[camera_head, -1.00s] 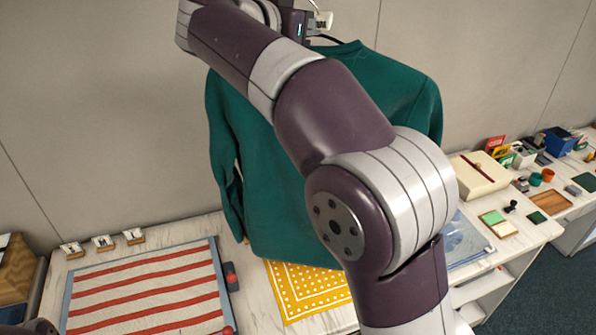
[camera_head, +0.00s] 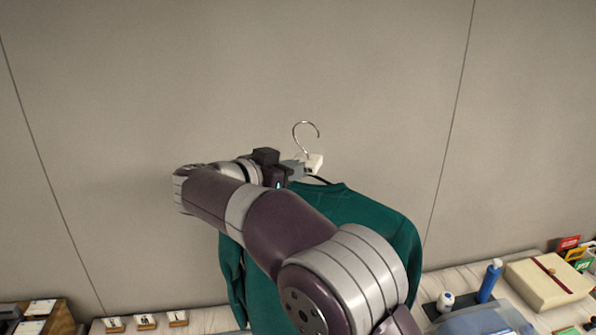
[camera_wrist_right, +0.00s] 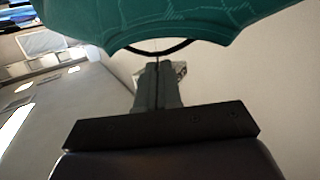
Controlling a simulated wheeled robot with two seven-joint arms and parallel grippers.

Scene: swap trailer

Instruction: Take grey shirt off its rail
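No grey shirt and no rail show in these frames. A dark green long-sleeved shirt (camera_head: 345,205) hangs on a hanger with a metal hook (camera_head: 306,135). The hook stands clear in front of the bare wall, with nothing seen through it. My right gripper (camera_head: 307,168) is shut on the hanger's neck at a small white block (camera_head: 315,162), just above the collar. In the right wrist view the fingers (camera_wrist_right: 157,85) are close together, with the shirt's collar (camera_wrist_right: 200,35) and the dark hanger bar beyond them. My right arm hides much of the shirt. My left gripper is out of view.
A counter (camera_head: 440,280) runs below along the wall. It carries a blue bottle (camera_head: 489,282), a cream box (camera_head: 548,282) and small card holders (camera_head: 146,321). A wooden stand (camera_head: 45,318) is at the lower left. The wall above is clear.

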